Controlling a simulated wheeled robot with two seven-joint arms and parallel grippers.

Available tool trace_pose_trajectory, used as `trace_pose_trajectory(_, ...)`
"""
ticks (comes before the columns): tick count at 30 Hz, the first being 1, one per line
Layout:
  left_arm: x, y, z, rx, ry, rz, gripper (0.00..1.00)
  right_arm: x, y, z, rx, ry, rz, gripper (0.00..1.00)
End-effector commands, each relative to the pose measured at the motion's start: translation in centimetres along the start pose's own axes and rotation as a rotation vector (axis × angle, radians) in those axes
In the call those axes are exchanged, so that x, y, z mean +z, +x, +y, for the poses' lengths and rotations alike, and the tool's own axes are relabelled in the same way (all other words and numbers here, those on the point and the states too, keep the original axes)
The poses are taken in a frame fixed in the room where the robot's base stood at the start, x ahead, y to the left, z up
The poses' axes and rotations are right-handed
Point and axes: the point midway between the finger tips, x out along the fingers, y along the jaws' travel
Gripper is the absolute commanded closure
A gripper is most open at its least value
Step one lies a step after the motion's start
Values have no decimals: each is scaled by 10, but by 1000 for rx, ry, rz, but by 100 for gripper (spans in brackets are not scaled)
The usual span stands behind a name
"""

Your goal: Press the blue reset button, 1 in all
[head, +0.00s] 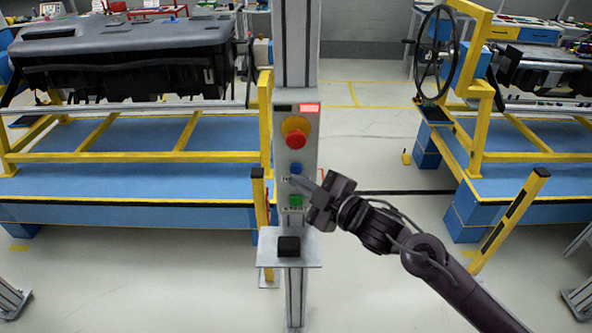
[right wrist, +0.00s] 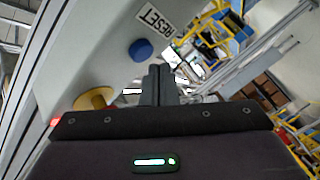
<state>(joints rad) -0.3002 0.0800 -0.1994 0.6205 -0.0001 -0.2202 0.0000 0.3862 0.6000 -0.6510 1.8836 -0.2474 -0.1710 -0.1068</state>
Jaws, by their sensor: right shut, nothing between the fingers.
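The blue reset button (head: 295,168) sits on the grey control panel (head: 283,150), below the red emergency button (head: 296,139) and above the green button (head: 296,201). In the right wrist view the blue button (right wrist: 141,50) stands out from the panel beside the RESET label (right wrist: 155,19). My right gripper (head: 290,180) is shut and empty, its fingertips just below the blue button in the head view. In the right wrist view the shut fingers (right wrist: 160,82) point close beside the button, with a small gap showing. My left gripper is not in view.
The panel is mounted on a grey post (head: 296,45). A small shelf (head: 266,250) with a black block (head: 289,246) juts out below the panel. A red lit indicator (head: 308,108) is at the panel top. Blue and yellow carts stand left and right.

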Motion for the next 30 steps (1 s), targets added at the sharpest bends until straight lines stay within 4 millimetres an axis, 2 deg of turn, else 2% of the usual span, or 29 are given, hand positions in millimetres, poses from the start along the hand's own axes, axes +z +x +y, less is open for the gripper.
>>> trace_pose_trajectory(30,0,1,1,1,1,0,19,4,6,5,1,0,0,100)
